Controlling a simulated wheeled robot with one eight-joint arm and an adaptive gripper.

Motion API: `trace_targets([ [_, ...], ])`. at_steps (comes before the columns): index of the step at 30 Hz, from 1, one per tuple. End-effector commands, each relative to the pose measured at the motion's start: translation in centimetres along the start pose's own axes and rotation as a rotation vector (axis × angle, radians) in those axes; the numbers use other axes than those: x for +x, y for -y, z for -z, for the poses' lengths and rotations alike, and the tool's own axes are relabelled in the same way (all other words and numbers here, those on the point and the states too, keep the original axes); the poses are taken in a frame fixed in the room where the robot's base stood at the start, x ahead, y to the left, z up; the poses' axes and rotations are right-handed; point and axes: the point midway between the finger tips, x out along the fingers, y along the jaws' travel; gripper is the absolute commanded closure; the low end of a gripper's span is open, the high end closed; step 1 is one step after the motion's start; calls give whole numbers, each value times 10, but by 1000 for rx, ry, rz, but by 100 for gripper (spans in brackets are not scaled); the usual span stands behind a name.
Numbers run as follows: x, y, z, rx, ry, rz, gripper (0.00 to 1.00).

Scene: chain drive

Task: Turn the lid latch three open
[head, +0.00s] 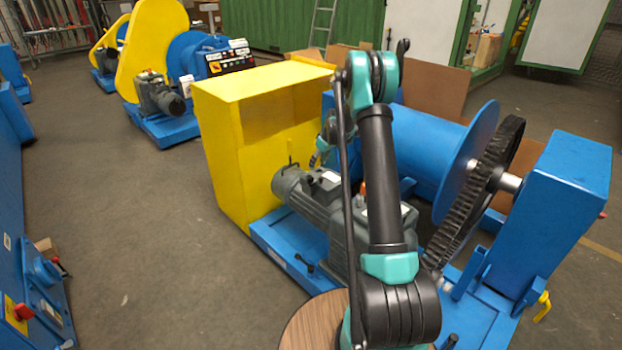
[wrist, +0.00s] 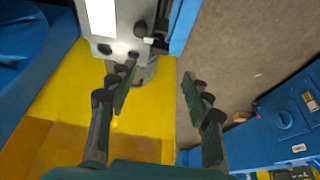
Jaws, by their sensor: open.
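In the wrist view, a grey housing (wrist: 125,18) with a bright white plate is at the top. Small dark knobs or levers (wrist: 141,29) sit along its edge, and one has a pale tip. I cannot tell which of these, if any, is lid latch three. My gripper (wrist: 158,88) is open, with nothing between its fingers, over the yellow cover (wrist: 70,105) and below the housing in the picture. In the head view my gripper is mostly hidden behind my arm, near the yellow cover (head: 215,150) and the grey motor (head: 310,200).
A blue drum (head: 425,145) and a large dark gear (head: 475,195) stand right of my arm, beside a blue housing (head: 570,210). A blue base (head: 285,245) carries the motor. Bare floor (head: 130,230) lies left. Another yellow and blue machine (head: 160,50) stands behind.

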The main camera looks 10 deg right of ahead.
Motion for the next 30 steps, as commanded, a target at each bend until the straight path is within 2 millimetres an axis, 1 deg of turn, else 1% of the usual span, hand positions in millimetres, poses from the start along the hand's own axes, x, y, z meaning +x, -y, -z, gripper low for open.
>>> trace_targets([
  [1, 12, 0, 0, -1, 0, 0, 50],
  [6, 45, 0, 0, -1, 0, 0, 50],
  [12, 81, 0, 0, 0, 0, 0, 50],
  [15, 95, 0, 0, 0, 0, 0, 50],
  [18, 106, 0, 0, 0, 0, 0, 50],
  [22, 114, 0, 0, 0, 0, 0, 50],
  [30, 117, 0, 0, 0, 0, 0, 50],
])
